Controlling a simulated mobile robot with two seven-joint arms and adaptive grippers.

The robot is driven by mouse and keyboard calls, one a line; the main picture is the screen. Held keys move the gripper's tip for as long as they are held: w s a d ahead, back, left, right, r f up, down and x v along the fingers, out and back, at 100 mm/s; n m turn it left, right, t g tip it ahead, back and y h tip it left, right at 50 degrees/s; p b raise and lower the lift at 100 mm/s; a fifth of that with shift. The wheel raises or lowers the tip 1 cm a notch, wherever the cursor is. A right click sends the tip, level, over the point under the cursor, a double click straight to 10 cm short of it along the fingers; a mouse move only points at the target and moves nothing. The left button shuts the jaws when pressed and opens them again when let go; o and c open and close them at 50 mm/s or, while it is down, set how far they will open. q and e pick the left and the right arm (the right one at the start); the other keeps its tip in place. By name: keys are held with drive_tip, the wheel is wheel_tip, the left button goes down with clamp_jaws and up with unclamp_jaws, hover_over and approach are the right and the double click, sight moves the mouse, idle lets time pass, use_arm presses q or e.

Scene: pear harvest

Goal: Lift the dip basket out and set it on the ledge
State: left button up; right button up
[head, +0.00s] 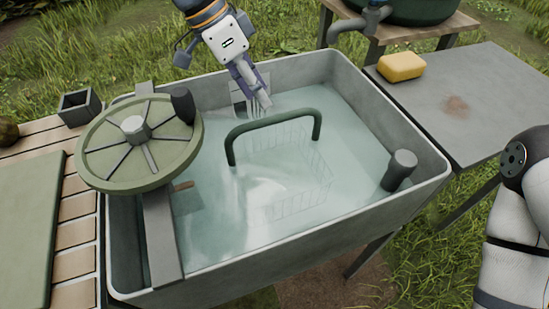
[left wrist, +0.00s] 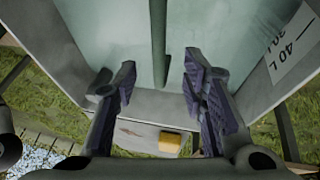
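The dip basket (head: 300,165) is a wire mesh basket sitting under the water in the grey tub (head: 420,150). Its dark green arched handle (head: 275,122) stands above the water. The left gripper (head: 256,90) is near the tub's back wall, behind the handle and apart from it. In the left wrist view the two purple fingers (left wrist: 158,75) are spread and empty, with the green handle (left wrist: 158,35) showing as a bar beyond them. A flat grey ledge (head: 465,105) adjoins the tub on the right. My right gripper is out of view.
A yellow sponge (head: 401,67) sits at the ledge's back left, leaving bare room in front. A green handwheel (head: 110,155) covers the tub's left side. A dark grey post (head: 399,170) stands at the tub's right. A tap (head: 362,20) overhangs the back right.

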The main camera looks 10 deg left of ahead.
sight(276, 123)
use_arm(q)
drive_tip(key=x, duration=0.8)
drive_tip(key=shift+d+f, duration=0.15)
drive_tip(key=shift+f, duration=0.05)
drive_tip(key=shift+f, duration=0.25)
clamp_jaws()
